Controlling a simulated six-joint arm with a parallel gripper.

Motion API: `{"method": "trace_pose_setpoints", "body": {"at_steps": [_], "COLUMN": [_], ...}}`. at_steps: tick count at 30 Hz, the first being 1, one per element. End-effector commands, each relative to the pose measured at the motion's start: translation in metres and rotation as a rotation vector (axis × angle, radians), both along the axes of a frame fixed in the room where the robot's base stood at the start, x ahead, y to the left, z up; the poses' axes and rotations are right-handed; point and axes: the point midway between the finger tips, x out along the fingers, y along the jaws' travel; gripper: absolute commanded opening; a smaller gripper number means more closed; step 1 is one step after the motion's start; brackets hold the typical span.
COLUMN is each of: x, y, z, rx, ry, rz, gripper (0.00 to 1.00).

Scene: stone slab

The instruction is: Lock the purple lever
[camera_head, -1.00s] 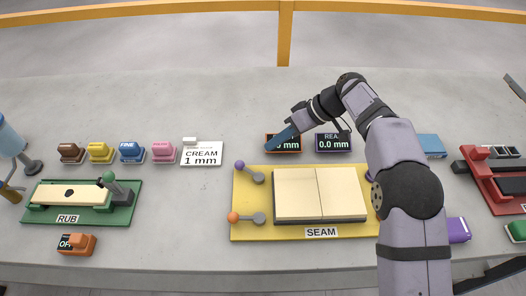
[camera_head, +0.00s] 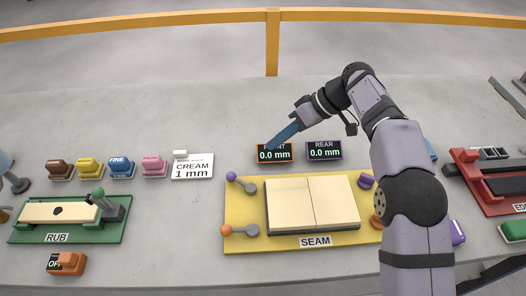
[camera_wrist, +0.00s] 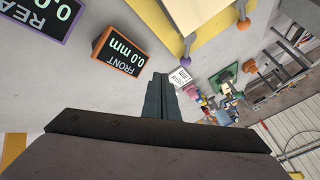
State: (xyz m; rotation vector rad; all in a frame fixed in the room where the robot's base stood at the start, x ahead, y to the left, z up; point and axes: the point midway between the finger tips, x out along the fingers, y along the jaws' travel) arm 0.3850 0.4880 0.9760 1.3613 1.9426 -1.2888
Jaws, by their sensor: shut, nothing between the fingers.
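The purple lever (camera_head: 231,177) has a purple ball on a grey arm at the back left corner of the yellow SEAM board (camera_head: 240,211); its arm runs right and slightly forward to a grey pivot. Its purple ball also shows in the wrist view (camera_wrist: 185,60). An orange-ball lever (camera_head: 226,230) sits at the board's front left corner. My gripper (camera_head: 270,146) is shut and empty, over the back edge of the FRONT display (camera_head: 275,155), behind and right of the purple lever and apart from it. The wrist view shows its closed fingers (camera_wrist: 157,85).
Two cream slabs (camera_head: 290,205) lie on the SEAM board, right of the levers. The REAR display (camera_head: 324,150) reads 0.0 mm, as does FRONT. A CREAM 1 mm card (camera_head: 192,167) stands left. Bare slab lies between card and board.

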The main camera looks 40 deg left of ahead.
Motion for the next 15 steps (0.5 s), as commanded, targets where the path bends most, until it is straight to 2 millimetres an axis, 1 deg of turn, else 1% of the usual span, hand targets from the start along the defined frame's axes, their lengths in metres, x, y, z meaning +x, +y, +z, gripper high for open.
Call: {"method": "trace_pose_setpoints", "body": {"at_steps": [1, 2, 5, 6, 8, 9, 12, 15], "x": [-0.001, -0.002, -0.007, -0.011, -0.021, -0.029, -0.045, -0.055], "y": [0.003, 0.004, 0.007, 0.006, 0.003, -0.002, -0.012, -0.021], "z": [0.020, 0.028, 0.066, 0.079, 0.098, 0.107, 0.115, 0.111], "rx": [0.015, 0.023, 0.054, 0.060, 0.063, 0.057, 0.036, 0.009], "ry": [-0.017, -0.026, -0.062, -0.069, -0.072, -0.067, -0.056, -0.046], "rz": [0.005, 0.007, 0.017, 0.021, 0.028, 0.033, 0.026, -0.008], "gripper": [0.00, 0.00, 0.00, 0.00, 0.00, 0.00, 0.00, 0.00]}}
